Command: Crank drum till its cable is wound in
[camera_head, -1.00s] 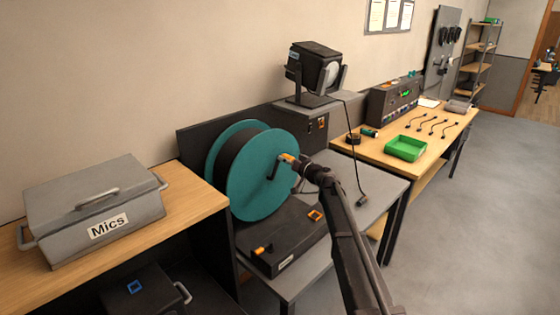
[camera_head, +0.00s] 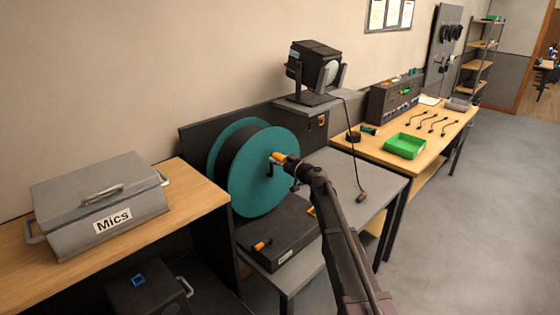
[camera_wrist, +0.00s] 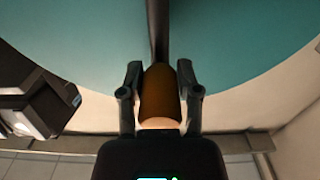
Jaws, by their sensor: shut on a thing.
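The drum (camera_head: 263,183) is a large reel with teal flanges and a dark wound middle, standing on the grey bench against the wall. Its crank has a dark arm and an orange handle (camera_head: 278,157) in front of the near flange. My gripper (camera_head: 287,160) is at that handle. In the wrist view, the two fingers of my gripper (camera_wrist: 160,90) are closed on either side of the orange-brown handle (camera_wrist: 159,95), with the teal flange (camera_wrist: 230,40) behind. I cannot make out a loose cable end from the drum.
A lamp (camera_head: 313,65) stands behind the drum, its cord hanging over the bench to a plug. A low black box (camera_head: 278,240) lies in front. A grey "Mics" case (camera_head: 100,205) is at left, a green tray (camera_head: 405,146) at right. The floor at right is clear.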

